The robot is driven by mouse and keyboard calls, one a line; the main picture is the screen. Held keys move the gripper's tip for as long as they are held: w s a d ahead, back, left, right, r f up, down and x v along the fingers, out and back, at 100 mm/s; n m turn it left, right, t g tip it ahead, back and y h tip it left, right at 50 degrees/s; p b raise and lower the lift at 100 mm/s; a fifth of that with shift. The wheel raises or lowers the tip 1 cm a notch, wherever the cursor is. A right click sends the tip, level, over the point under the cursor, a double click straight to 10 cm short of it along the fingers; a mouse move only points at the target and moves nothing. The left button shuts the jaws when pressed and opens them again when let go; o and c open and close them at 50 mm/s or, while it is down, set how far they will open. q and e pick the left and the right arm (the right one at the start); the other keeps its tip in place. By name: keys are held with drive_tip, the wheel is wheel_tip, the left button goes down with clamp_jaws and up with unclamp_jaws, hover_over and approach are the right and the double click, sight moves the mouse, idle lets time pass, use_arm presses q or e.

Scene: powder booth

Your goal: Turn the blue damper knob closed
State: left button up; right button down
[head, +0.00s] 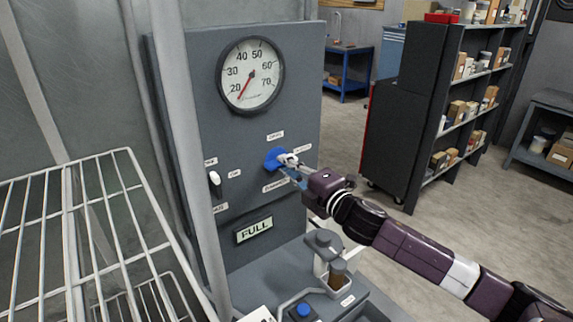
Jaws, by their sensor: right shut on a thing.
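The blue damper knob (273,159) is on the front of the grey control panel (213,129), below the round gauge. Small labels sit above, right of and below it; their text is too small to read surely. My right gripper (284,165) reaches in from the right and is shut on the knob, covering its right part. The knob's exact angle cannot be told. My left gripper is not in view.
A dial gauge (250,76) has its red needle near 20. A wire rack (92,232) stands at left. Below are a blue button (303,310) and a small jar (338,275).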

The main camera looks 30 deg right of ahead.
idle(0.6)
drive_tip(key=c, duration=2)
unclamp_jaws()
drive_tip(key=shift+s+d, duration=0.3)
drive_tip(key=shift+s, duration=1.65)
drive_tip(key=shift+s+d, duration=0.25)
drive_tip(key=shift+s, duration=1.75)
drive_tip(key=shift+s+d, duration=0.3)
drive_tip(key=shift+s, duration=1.65)
